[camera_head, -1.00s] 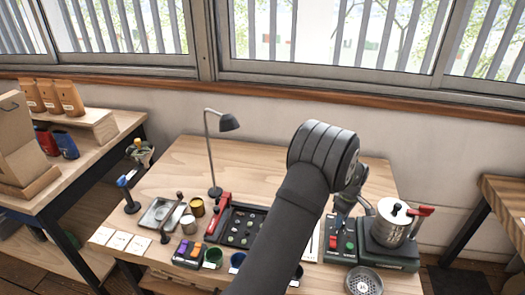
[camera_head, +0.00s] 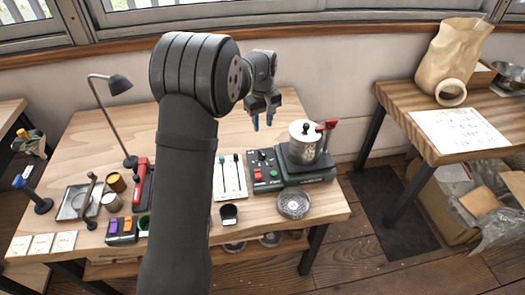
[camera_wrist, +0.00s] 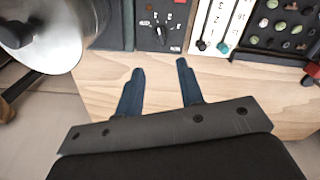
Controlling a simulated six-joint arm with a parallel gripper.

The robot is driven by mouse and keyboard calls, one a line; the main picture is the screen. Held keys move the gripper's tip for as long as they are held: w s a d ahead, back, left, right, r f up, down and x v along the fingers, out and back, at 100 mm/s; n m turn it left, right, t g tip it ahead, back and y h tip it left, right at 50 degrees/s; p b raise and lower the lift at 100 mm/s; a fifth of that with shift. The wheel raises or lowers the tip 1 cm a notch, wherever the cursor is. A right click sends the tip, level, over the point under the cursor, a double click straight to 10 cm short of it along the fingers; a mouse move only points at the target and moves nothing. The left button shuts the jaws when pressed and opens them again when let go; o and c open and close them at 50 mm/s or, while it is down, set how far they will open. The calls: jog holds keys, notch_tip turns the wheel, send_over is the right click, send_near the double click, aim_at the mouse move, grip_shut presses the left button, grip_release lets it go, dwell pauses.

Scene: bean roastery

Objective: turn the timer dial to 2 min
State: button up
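The timer dial is a small black knob (camera_wrist: 160,32) with white marks around it, on a dark control panel seen at the top of the wrist view. Its pointer setting is too small to read. In the head view the panel (camera_head: 263,171) also carries a red switch and a green button; the dial is hard to make out there. My gripper (camera_head: 262,122) hangs above the bench behind the panel's back edge. In the wrist view my gripper (camera_wrist: 160,68) is open and empty, its two dark blue fingers apart, short of the dial and not touching it.
A steel pot (camera_head: 304,141) with a red handle stands on a base right of the panel. A white card with sliders (camera_head: 230,180) lies left of it. A round mesh dish (camera_head: 293,204) is in front. Bare wood (camera_wrist: 225,100) lies beneath the fingers.

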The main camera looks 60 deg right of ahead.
aim_at(263, 154)
notch_tip(263, 154, down, 14)
dwell(0.3)
grip_shut()
